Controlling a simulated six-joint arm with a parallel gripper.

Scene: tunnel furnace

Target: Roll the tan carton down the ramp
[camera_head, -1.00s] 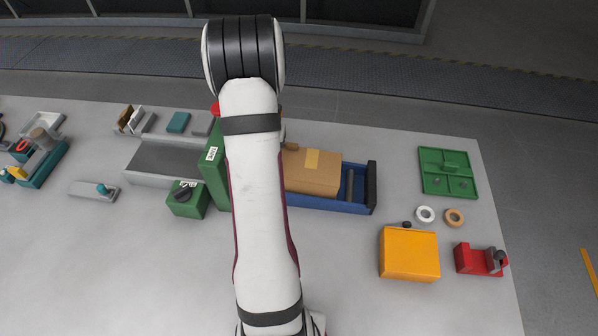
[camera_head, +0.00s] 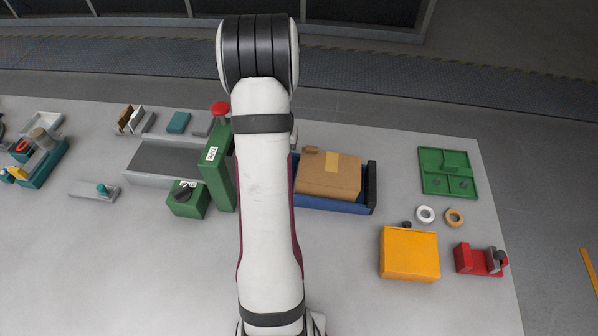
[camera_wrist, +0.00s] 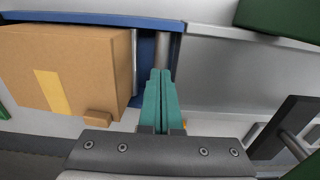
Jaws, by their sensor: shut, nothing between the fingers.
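The tan carton (camera_head: 328,176) with a yellow tape strip lies on the blue ramp (camera_head: 331,206), near its dark end at the right. The carton shows at the left of the wrist view (camera_wrist: 70,75), with a gap between it and my fingers. A roller (camera_wrist: 162,52) of the ramp shows just beyond my fingertips. My gripper (camera_wrist: 161,85) has two teal fingers pressed together with nothing between them. In the head view my arm hides the gripper and the ramp's left part.
A green upright housing (camera_head: 217,170) with a red button (camera_head: 220,108) stands left of my arm. A grey bed (camera_head: 165,163) lies beyond it. An orange box (camera_head: 409,254), rings and a green tray (camera_head: 447,171) are at the right.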

